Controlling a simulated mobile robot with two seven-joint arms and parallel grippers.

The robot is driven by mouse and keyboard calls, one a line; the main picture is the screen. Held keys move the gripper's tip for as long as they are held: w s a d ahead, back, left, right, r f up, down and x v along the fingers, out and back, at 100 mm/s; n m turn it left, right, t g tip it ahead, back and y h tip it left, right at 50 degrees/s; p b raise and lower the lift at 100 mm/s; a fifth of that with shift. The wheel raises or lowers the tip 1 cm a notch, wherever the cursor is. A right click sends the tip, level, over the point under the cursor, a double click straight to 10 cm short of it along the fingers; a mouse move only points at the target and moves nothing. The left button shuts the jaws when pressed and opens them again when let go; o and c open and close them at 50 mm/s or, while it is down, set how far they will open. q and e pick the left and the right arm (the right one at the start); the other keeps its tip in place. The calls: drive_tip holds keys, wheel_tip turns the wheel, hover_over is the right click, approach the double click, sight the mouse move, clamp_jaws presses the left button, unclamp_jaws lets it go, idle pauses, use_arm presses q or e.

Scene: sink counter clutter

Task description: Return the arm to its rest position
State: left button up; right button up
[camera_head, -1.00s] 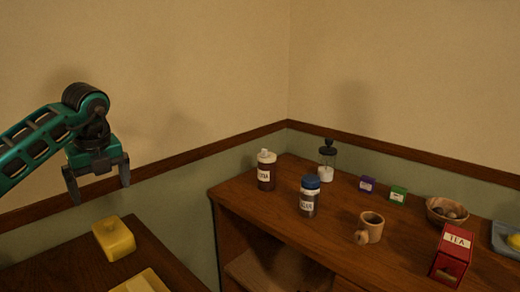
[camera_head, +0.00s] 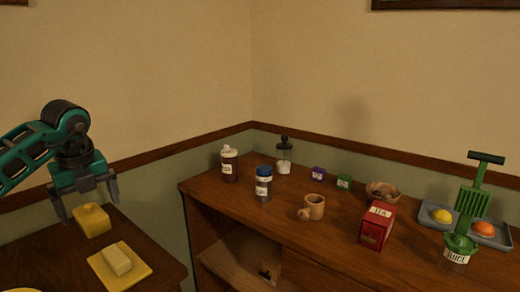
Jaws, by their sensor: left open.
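My left gripper (camera_head: 88,205) hangs at the left of the view with its fingers spread and pointing down. It is open, with nothing held between the fingers. Its teal arm comes in from the left edge. Behind and just below the fingers is a yellow lidded box (camera_head: 92,220) on a dark side table; I cannot tell how far apart they are. My right gripper is not in view.
The dark table (camera_head: 150,243) also holds a yellow dish (camera_head: 108,278) with a pale block. On the wooden counter (camera_head: 250,222) stand a brown bottle (camera_head: 229,165), a blue-capped jar (camera_head: 263,184), a mug (camera_head: 313,207), a red box (camera_head: 377,226) and a green juicer (camera_head: 468,215).

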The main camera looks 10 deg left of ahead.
use_arm(q)
drive_tip(key=w+d+f+m+h, duration=0.1)
drive_tip(key=d+f+m+h, duration=0.35)
drive_tip(key=d, duration=0.65)
drive_tip(key=d+f+m+h, duration=0.1)
drive_tip(key=d+f+h, duration=0.5)
drive_tip(key=d, duration=0.4)
drive_tip(key=s+d+n+t+h, duration=0.2)
drive_tip(key=d+h, duration=0.2)
drive_tip(key=d, duration=0.3)
drive_tip(key=s+d+n+t+h, duration=0.25)
drive_tip(key=d+h, duration=0.25)
drive_tip(key=d, duration=0.3)
drive_tip(key=s+a+f+n+t+y, duration=0.1)
drive_tip(key=s+a+f+n+y, duration=0.2)
drive_tip(key=f+n, duration=0.4)
drive_tip(key=s+a+f+n+t+y, duration=0.2)
drive_tip(key=s+f+n+y, duration=0.3)
drive_tip(key=f+n+y, duration=0.2)
drive_tip(key=s+a+f+n+t+y, duration=0.1)
drive_tip(key=s+a+f+n+y, duration=0.2)
drive_tip(key=s+f+n+y, duration=0.2)
wheel_tip(320, 180, down, 3)
drive_tip(key=n, duration=0.3)
drive_tip(key=shift+a+n+t, duration=0.3)
drive_tip(key=shift+a+t, duration=0.05)
drive_tip(key=shift+w+f, duration=0.1)
